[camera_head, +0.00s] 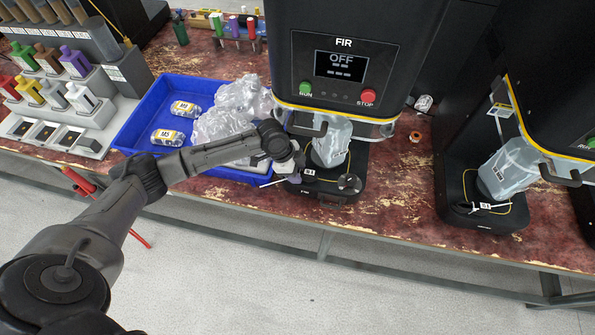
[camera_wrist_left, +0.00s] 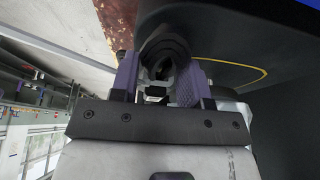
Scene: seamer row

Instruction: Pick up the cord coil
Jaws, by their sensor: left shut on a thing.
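My left gripper (camera_head: 297,175) is at the front left of the black base of the FIR machine (camera_head: 335,190). In the left wrist view, its purple fingers (camera_wrist_left: 160,82) are closed around a dark, ring-like thing that looks like the cord coil (camera_wrist_left: 165,42). The coil sits between the fingers, close over the black base. In the head view the gripper and arm hide most of it. My right gripper is not in view.
A blue tray (camera_head: 127,140) with clear bags and labelled packs lies left of the machine. A clear bag (camera_head: 332,143) hangs at the FIR machine's front. A black knob (camera_head: 350,183) stands right of the gripper. Another machine (camera_head: 480,205) stands farther right.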

